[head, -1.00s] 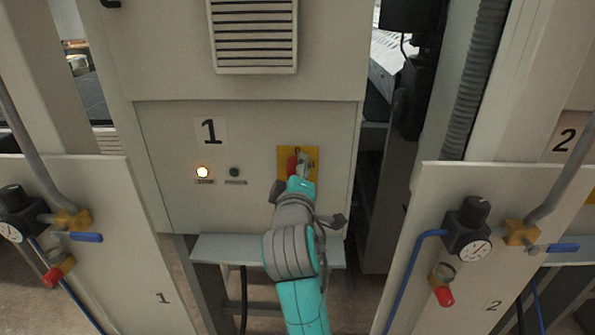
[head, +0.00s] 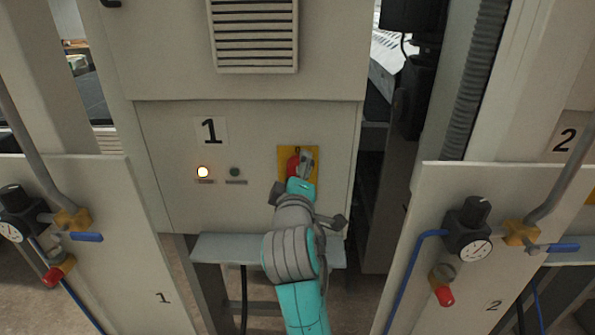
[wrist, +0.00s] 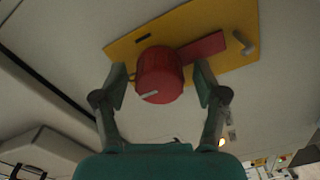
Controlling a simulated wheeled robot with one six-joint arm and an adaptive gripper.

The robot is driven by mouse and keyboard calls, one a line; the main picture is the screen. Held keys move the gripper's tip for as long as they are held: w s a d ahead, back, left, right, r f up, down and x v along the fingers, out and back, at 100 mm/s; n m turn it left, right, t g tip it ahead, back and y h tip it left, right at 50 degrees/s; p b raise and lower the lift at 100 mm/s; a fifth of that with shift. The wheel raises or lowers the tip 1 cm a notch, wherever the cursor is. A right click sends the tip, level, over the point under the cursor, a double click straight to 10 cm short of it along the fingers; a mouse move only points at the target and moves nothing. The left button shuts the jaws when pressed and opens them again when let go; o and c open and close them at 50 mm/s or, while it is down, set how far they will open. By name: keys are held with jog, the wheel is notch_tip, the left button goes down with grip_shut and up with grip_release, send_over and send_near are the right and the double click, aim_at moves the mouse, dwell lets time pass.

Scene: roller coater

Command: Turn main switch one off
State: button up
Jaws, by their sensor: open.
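Main switch one is a red rotary knob (head: 293,164) on a yellow plate (head: 284,153) on the cabinet panel marked 1. In the wrist view the red knob (wrist: 158,76) has a pale mark on its front face, and a red bar extends right from it over the yellow plate (wrist: 187,22). My gripper (wrist: 160,74) is open, with one finger on each side of the knob. Small gaps seem to show beside it; contact is unclear. In the head view my gripper (head: 302,165) partly covers the knob and plate.
A lit lamp (head: 203,172) and a dark lamp (head: 234,171) sit left of the switch. A grey ledge (head: 222,248) juts out below. Side panels with gauges (head: 476,250) and blue-handled valves (head: 87,237) stand on both sides.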

jog(key=s, duration=1.1)
jog(key=shift+s, duration=0.3)
jog(key=shift+f, duration=0.1)
jog(key=s+d+f+m+g+y, duration=0.1)
jog(key=s+d+f, duration=0.35)
jog(key=f, duration=0.45)
jog(key=s+d+f+m, duration=0.1)
jog(key=s+d+f, duration=0.3)
jog(key=s+f, duration=0.3)
jog(key=s+d+f+m+g+y, duration=0.1)
jog(key=s+d+f, duration=0.3)
jog(key=f, duration=0.6)
jog(key=s+d+f+m, duration=0.1)
jog(key=s+d+m, duration=0.1)
jog(key=s, duration=0.7)
jog(key=s+d+m+h, duration=0.1)
jog(key=s+d+m, duration=0.2)
jog(key=s, duration=0.6)
jog(key=s+d+f+m+g+h, duration=0.1)
jog(key=s+d+m, duration=0.2)
jog(key=s, duration=0.6)
jog(key=shift+s+f+m, duration=0.15)
jog(key=shift+f+m, duration=0.15)
jog(key=shift+m, duration=0.7)
jog(key=shift+d, duration=0.1)
